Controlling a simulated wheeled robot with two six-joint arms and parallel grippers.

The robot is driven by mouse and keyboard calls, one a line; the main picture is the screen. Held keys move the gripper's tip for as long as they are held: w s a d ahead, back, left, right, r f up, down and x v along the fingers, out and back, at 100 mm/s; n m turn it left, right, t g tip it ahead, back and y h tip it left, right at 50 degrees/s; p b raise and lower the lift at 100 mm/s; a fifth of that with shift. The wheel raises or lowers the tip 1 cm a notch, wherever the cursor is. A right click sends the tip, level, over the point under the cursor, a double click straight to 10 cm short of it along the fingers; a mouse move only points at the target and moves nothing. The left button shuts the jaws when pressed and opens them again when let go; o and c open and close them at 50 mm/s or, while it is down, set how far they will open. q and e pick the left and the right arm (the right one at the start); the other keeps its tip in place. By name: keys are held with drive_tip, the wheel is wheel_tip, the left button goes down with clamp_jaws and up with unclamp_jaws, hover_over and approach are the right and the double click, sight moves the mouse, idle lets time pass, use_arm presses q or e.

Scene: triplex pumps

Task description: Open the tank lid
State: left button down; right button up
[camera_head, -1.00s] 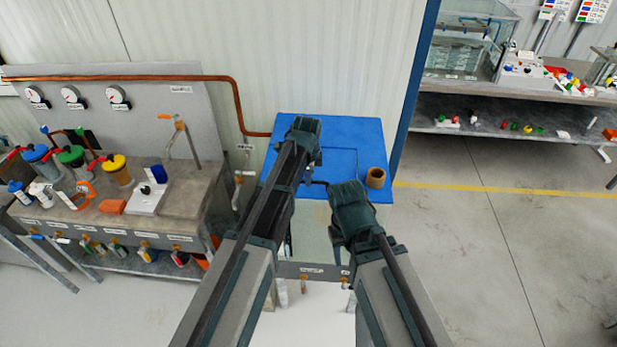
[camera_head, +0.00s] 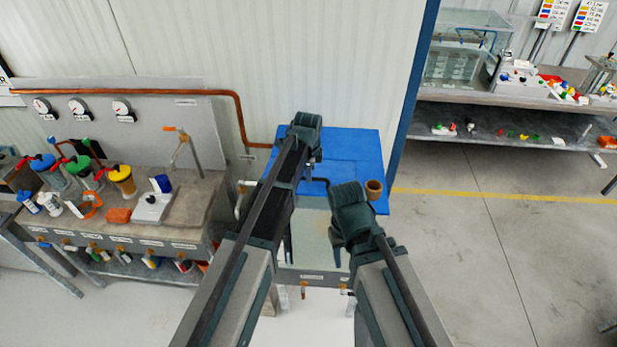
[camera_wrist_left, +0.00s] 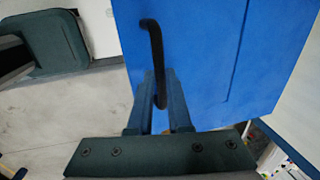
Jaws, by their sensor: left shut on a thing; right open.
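The blue tank lid (camera_head: 352,150) is at the middle of the head view and fills much of the left wrist view (camera_wrist_left: 205,60). Its dark bar handle (camera_head: 321,182) rises near the lid's front edge. In the left wrist view the handle (camera_wrist_left: 155,45) runs down between the fingers of my left gripper (camera_wrist_left: 154,92), which is shut on it. My left arm hides part of the lid. My right gripper (camera_head: 345,212) is open and empty in front of the lid, its fingers mostly hidden. Whether the lid is slightly raised I cannot tell.
An orange-brown cup (camera_head: 374,189) is at the lid's right edge. A bench (camera_head: 190,205) with gauges and several coloured-lid jars stands at the left. A copper pipe (camera_head: 240,115) runs along the wall behind. Open floor (camera_head: 460,260) lies at the right.

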use_arm(q)
drive_tip(key=w+r+p, duration=0.5)
drive_tip(key=w+r, duration=0.1)
idle(0.3)
drive_tip(key=c, duration=1.2)
unclamp_jaws()
drive_tip(key=o, duration=0.4)
drive_tip(key=shift+w+f, duration=0.15)
drive_tip(key=shift+w, duration=0.1)
drive_tip(key=shift+c, duration=0.2)
drive_tip(key=shift+s, duration=0.2)
